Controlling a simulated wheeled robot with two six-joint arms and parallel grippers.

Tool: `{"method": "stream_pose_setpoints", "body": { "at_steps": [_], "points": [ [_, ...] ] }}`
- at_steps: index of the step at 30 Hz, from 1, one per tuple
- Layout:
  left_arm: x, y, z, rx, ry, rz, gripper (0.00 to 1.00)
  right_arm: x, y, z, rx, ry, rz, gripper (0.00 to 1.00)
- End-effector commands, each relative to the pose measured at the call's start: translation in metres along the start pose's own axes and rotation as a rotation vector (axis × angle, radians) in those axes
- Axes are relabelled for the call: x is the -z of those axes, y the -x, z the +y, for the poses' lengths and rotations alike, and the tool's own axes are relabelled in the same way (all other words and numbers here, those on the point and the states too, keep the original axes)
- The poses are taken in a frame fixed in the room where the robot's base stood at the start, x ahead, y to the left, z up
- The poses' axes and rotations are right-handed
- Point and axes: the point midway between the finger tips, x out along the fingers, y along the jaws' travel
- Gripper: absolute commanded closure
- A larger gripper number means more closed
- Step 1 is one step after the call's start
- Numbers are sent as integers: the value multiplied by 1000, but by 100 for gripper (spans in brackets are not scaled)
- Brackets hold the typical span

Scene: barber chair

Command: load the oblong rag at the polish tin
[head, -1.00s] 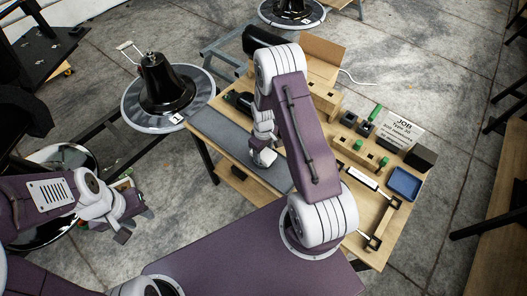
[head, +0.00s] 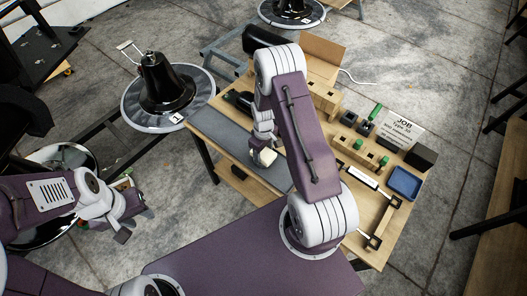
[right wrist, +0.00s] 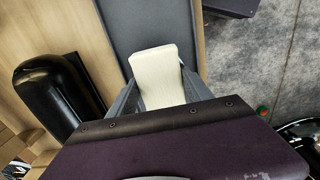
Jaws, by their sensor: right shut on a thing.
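A cream, oblong rag (head: 266,157) is held in my right gripper (head: 262,150) above the grey mat (head: 222,138) on the workbench. In the right wrist view the rag (right wrist: 158,75) stands out between the two grey fingers of the shut right gripper (right wrist: 160,95), with the mat (right wrist: 150,25) behind it. Its gap to the mat is hard to judge. My left gripper (head: 136,222) is empty, its fingers apart, left of the bench over the floor. I cannot pick out a polish tin for sure in either view.
A black rounded object (right wrist: 50,95) lies on the bench beside the mat. Wooden blocks with green pieces (head: 362,150), a blue tray (head: 404,184) and a job card (head: 398,128) stand on the bench's right. A black bell-shaped thing (head: 166,85) stands beyond the bench's left.

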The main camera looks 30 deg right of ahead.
Motion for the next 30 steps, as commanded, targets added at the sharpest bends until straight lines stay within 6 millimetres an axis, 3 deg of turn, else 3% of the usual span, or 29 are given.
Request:
{"method": "stream_pose_setpoints", "body": {
  "at_steps": [11,30],
  "points": [
    [0,1,0,0,0,0,64,-1,0,-1,2,0,-3,74],
    [6,53,1,0,0,0,64,0,63,0,1,0,-2,74]
  ]
}}
